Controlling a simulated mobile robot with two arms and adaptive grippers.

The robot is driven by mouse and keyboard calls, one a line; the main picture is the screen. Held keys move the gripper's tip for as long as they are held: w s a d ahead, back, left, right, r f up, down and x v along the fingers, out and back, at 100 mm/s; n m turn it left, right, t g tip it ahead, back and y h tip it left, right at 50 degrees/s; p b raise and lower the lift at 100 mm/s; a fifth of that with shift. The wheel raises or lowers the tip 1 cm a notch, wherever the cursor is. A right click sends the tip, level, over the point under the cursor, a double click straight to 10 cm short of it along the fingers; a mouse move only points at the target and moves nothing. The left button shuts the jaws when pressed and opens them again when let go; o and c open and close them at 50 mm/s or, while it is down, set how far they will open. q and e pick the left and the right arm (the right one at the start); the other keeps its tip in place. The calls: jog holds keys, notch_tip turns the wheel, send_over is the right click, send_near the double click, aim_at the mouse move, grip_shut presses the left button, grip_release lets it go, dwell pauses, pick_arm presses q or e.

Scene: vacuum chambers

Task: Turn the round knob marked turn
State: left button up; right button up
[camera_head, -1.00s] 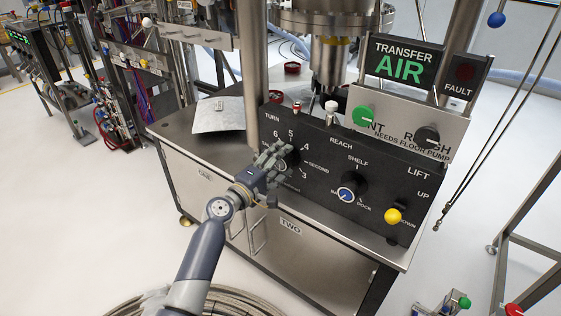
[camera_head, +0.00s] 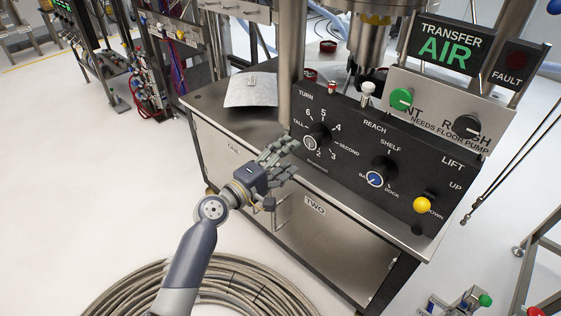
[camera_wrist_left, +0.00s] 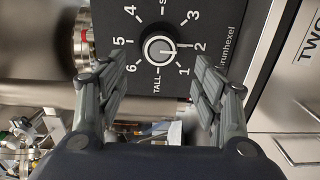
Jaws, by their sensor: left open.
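My left gripper (camera_head: 288,157) is open and empty, just left of and below the knob in the head view. It also shows open in the left wrist view (camera_wrist_left: 160,70), its fingers to either side of the knob and apart from it. My right gripper is not in view.
On the same panel are a blue-faced REACH knob (camera_head: 375,179) and a yellow LIFT knob (camera_head: 422,205). Above are a green knob (camera_head: 401,98) and a black knob (camera_head: 467,126). A steel post (camera_head: 285,80) rises behind the panel's left end. Coiled hose (camera_head: 125,285) lies on the floor.

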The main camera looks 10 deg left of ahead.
pick_arm(q)
jog(key=shift+v, duration=1.1)
dwell(1.8)
